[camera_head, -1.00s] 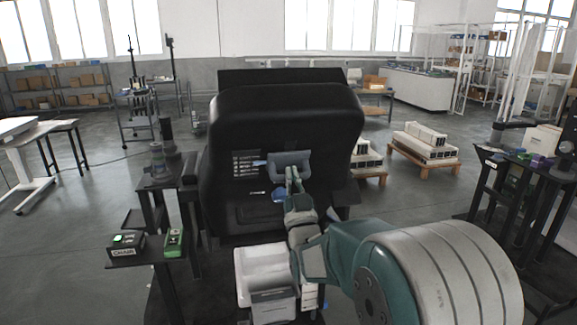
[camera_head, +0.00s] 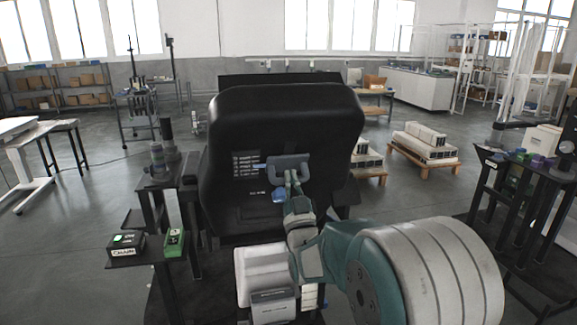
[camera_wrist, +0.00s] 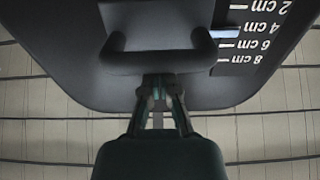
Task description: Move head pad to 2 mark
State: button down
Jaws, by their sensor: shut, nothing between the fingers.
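The head pad (camera_head: 330,120) is a large black padded panel in front of me in the head view. A grey handle (camera_head: 289,161) is on its face; the wrist view shows this handle (camera_wrist: 155,60) close up. A blue pointer (camera_wrist: 226,33) lines up with the 4 cm line. My gripper (camera_wrist: 160,88) is shut and empty, its fingertips at the handle's near edge. Whether they touch it is hard to tell.
A side stand at left holds a black box marked CHAIR (camera_head: 125,243) and a green device (camera_head: 174,241). White bins (camera_head: 265,275) stand below the pad. A black table (camera_head: 500,170) with small items is at right.

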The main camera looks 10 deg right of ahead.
jog(key=shift+w+f, duration=0.7)
jog(key=shift+f, duration=0.2)
dwell(0.7)
dwell(0.3)
jog(key=shift+s+r, duration=0.5)
jog(key=shift+r, duration=0.2)
jog(key=v, duration=0.9)
dwell(0.7)
dwell(0.5)
